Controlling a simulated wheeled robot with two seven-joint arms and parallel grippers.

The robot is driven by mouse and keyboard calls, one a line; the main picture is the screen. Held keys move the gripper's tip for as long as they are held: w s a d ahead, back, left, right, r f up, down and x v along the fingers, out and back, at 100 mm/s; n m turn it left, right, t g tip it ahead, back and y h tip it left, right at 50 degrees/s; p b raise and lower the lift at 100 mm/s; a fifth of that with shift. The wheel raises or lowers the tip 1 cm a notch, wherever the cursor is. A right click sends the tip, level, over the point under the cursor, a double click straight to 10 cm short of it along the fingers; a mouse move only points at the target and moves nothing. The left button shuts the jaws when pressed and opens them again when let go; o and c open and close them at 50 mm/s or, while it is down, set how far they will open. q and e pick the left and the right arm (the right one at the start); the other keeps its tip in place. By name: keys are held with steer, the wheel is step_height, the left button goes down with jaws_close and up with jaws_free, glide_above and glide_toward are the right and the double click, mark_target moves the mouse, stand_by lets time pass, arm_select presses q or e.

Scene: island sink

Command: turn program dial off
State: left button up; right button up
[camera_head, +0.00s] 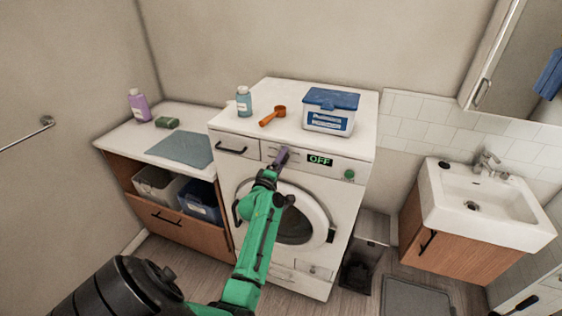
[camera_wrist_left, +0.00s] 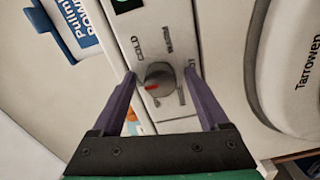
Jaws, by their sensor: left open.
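The washing machine's round grey dial (camera_wrist_left: 160,80) with a red mark shows in the left wrist view, with printed labels around it; one reads COLD. My left gripper (camera_wrist_left: 160,73) is open, with its two purple fingers on either side of the dial. I cannot tell whether they touch it. In the head view my left gripper (camera_head: 281,157) is at the front panel of the white washing machine (camera_head: 240,185) and hides the dial. The panel display (camera_head: 320,160) reads OFF in green. My right gripper is not in view.
On the machine top are a blue-lidded box (camera_head: 330,112), an orange scoop (camera_head: 272,116) and a bottle (camera_head: 243,102). A counter (camera_head: 122,138) stands left, a sink (camera_head: 485,203) right. A green knob (camera_head: 349,175) sits right of the display.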

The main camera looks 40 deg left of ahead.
arm_select(q)
steer(key=p+v, duration=0.2)
steer(key=v, duration=1.2)
steer(key=shift+s+d+p, duration=0.2)
steer(key=shift+s+p, duration=0.1)
steer(key=shift+s, duration=0.05)
